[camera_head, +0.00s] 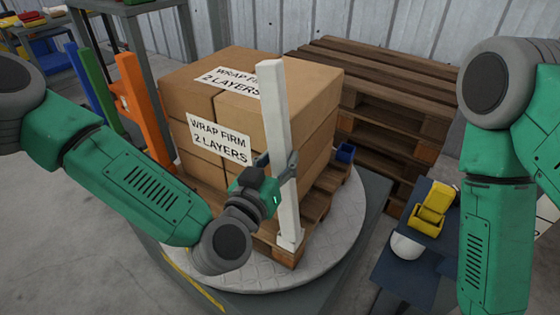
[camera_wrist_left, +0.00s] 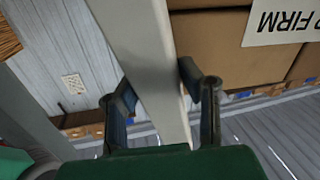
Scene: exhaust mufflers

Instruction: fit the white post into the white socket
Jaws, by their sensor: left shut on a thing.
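The white post (camera_head: 273,110) stands nearly upright, leaning slightly, at the near corner of the stacked boxes. My left gripper (camera_head: 276,168) is shut on it at about mid-height. In the left wrist view the post (camera_wrist_left: 150,70) runs between the two fingers of my left gripper (camera_wrist_left: 165,100). The white socket (camera_head: 291,242) is at the corner of the pallet, around or just below the post's lower end. I cannot tell whether the post is seated in it. My right arm comes down at the right of the head view; its gripper is out of frame.
Brown boxes (camera_head: 309,95) with wrap labels stand on a wooden pallet (camera_head: 318,203) on a round turntable (camera_head: 345,235). Stacked pallets (camera_head: 395,110) are behind at right. A blue-grey bench (camera_head: 405,275) holds a yellow item (camera_head: 432,207) and a white dome (camera_head: 406,246). Coloured posts (camera_head: 141,105) stand at left.

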